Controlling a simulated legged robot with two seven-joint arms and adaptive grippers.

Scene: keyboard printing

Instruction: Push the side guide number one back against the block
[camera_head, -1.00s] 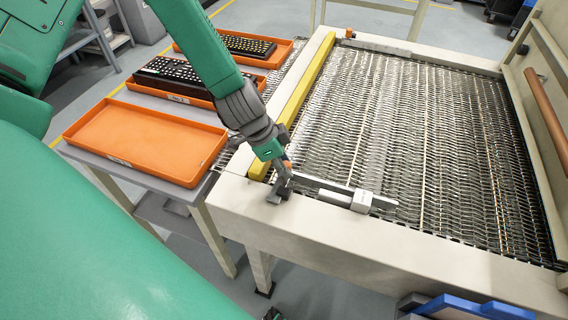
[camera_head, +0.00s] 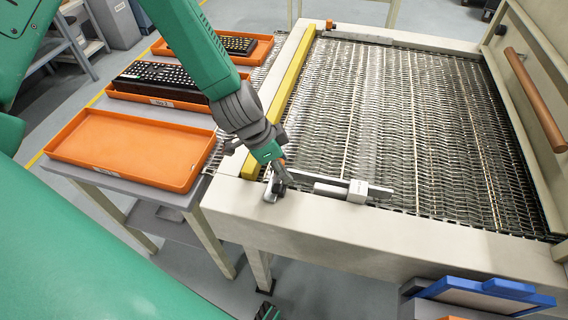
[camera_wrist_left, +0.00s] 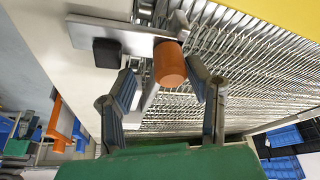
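Side guide number one appears to be the near metal guide (camera_head: 330,182), a thin bar lying along the near edge of the conveyor mesh. A pale grey block (camera_head: 357,191) sits near its right end. In the left wrist view, the guide's flat plate (camera_wrist_left: 118,37) carries an orange knob (camera_wrist_left: 169,64) and a black knob (camera_wrist_left: 107,53). My left gripper (camera_head: 282,182) is at the guide's left end. In the left wrist view its fingers (camera_wrist_left: 163,88) are apart, with the orange knob between them; contact is unclear.
A yellow bar (camera_head: 290,85) runs along the conveyor's left side. A second guide (camera_head: 355,35) is at the far end. Left of it, an empty orange tray (camera_head: 70,155) and trays with keyboards (camera_head: 160,78) stand on a table. A blue-edged bin (camera_head: 485,290) is at the lower right.

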